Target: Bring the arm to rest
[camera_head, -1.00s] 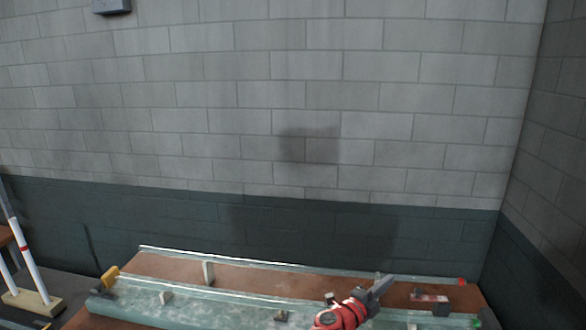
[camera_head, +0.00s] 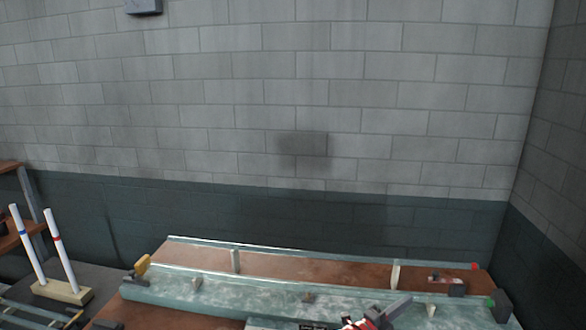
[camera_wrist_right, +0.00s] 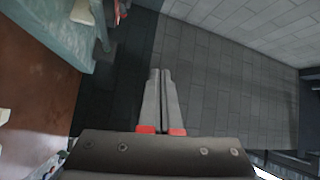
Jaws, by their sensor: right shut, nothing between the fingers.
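My right gripper (camera_head: 398,305) shows at the bottom of the head view, its grey fingers pointing up and right in front of the green-edged bench. In the right wrist view the two grey fingers (camera_wrist_right: 160,75) with red bases lie side by side, closed, with nothing between them. They point at dark floor and wall, clear of the bench. My left gripper is not in view.
The bench (camera_head: 220,290) has a green top and a brown strip, with small pegs along it. At the left, two white rods (camera_head: 62,255) stand in a wooden base (camera_head: 62,292). A block wall (camera_head: 300,90) rises behind.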

